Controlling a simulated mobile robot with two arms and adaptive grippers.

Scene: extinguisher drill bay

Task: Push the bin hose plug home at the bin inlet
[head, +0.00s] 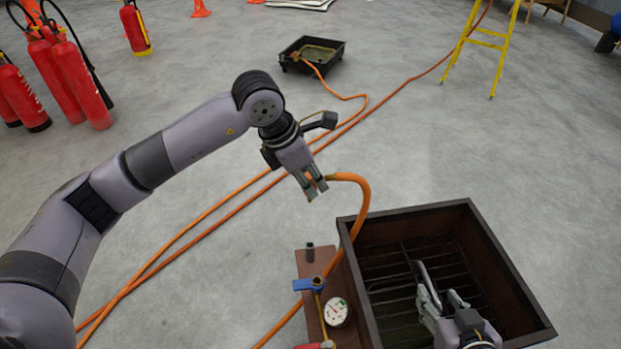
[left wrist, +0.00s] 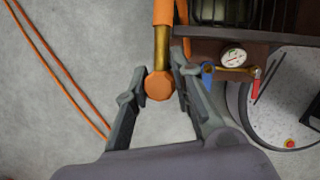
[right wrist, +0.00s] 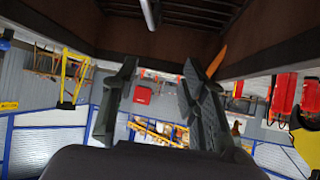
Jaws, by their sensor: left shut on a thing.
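The bin hose plug shows in the left wrist view as an orange hexagonal piece (left wrist: 160,86) on a brass stem, with orange hose beyond. My left gripper (head: 314,190) is shut on it, held in the air left of the bin. The orange hose (head: 362,190) arcs from the gripper down past the bin's rim. The brown bin (head: 505,265) has a dark grated interior. On its side shelf (head: 305,266) stands a short dark upright stub (head: 310,252); I cannot tell whether it is the inlet. My right gripper (head: 439,290) is open and empty over the bin.
A blue valve handle (head: 305,285) and a white gauge (head: 336,311) sit on the shelf. Orange hoses (head: 210,222) cross the floor. A black tray (head: 313,53), red extinguishers (head: 78,75) and a yellow ladder (head: 487,42) stand farther off. Floor left of the bin is mostly clear.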

